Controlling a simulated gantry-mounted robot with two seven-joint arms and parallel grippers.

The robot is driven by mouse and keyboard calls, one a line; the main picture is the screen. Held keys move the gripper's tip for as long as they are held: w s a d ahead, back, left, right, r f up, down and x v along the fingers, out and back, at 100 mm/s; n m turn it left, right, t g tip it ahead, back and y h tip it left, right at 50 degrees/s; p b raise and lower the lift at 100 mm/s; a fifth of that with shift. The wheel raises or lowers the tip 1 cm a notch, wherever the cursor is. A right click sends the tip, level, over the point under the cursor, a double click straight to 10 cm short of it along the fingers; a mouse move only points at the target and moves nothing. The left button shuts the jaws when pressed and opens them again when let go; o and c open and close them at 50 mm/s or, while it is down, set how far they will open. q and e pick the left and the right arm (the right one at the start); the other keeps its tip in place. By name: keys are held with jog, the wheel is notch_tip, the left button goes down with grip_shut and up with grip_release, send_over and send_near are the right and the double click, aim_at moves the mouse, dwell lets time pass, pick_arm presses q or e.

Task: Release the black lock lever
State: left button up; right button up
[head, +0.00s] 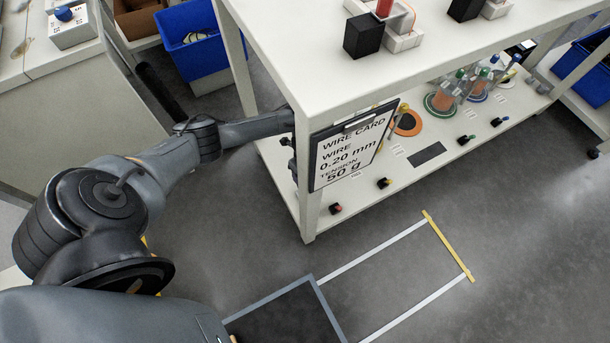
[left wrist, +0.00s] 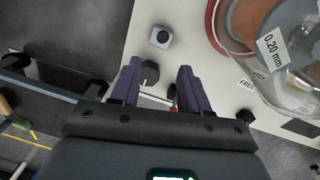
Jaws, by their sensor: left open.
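In the left wrist view my left gripper (left wrist: 158,69) is open, its two purple fingers apart. A black knob-like part (left wrist: 150,73) shows between the fingers, closer to the left one; I cannot tell whether it touches or whether it is the lock lever. A little red and a thin light rod show near the right finger's base. In the head view my left arm reaches into the shelf's left end, and its gripper is hidden behind the post and wire card. My right gripper is not in view.
A spool labelled 0.20 mm (left wrist: 272,45) under a clear cover stands right of the gripper. A grey block with a black button (left wrist: 160,37) lies beyond the fingertips. The wire card (head: 350,146) hangs at the shelf's front corner. Covered spools (head: 445,95) stand farther along the lower shelf.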

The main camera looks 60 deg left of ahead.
pick_arm(q)
jog(key=f+b, duration=0.2)
jog(key=f, duration=0.1)
jog(key=f+b, duration=0.2)
jog(key=f, duration=0.1)
jog(key=f+b, duration=0.3)
jog(key=shift+s+a+f, duration=0.1)
jog(key=shift+s+a, duration=0.2)
jog(key=shift+s, duration=0.05)
jog(key=shift+a+f, duration=0.15)
jog(key=shift+f, duration=0.15)
jog(key=shift+a+f+b, duration=0.25)
jog(key=shift+a+b, duration=0.05)
jog(key=shift+b, duration=0.1)
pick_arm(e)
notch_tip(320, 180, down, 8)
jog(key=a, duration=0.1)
pick_arm(q)
jog(key=shift+d, duration=0.25)
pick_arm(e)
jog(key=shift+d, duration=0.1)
